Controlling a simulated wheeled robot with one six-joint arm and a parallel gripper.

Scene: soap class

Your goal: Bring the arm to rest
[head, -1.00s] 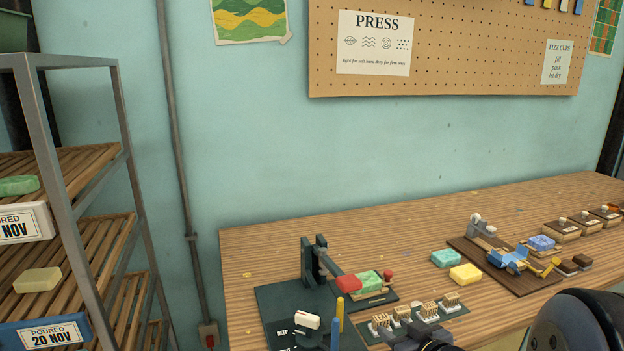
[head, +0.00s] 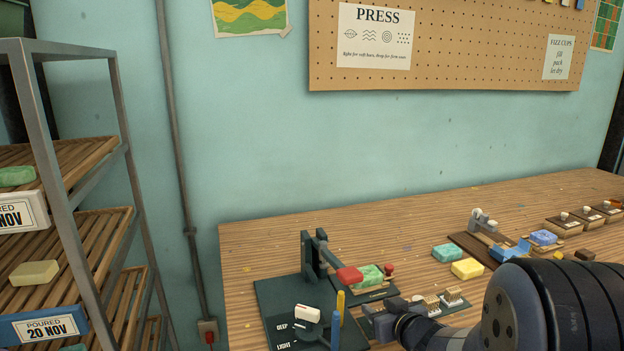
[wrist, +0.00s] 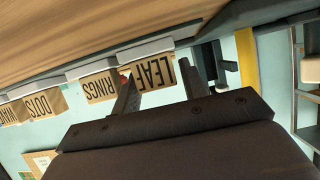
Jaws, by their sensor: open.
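My gripper (head: 374,322) is at the front of the bench, between the dark press board (head: 268,302) and the rack of small stamps (head: 452,297). In the wrist view its two fingers (wrist: 160,85) stand apart with nothing seen held between them. The wrist view is turned over. Stamp blocks marked LEAF (wrist: 154,73) and RINGS (wrist: 101,88) show just beyond the fingers. Whether a finger touches a block I cannot tell. My arm's dark, rounded link fills the lower right of the head view and hides part of the bench.
A press with a red-ended lever (head: 349,275) stands over a green soap bar (head: 370,275). A yellow post (head: 341,304) and blue post (head: 335,330) stand near my gripper. Teal (head: 447,253) and yellow (head: 467,268) bars lie right. A slatted shelf (head: 85,240) stands left.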

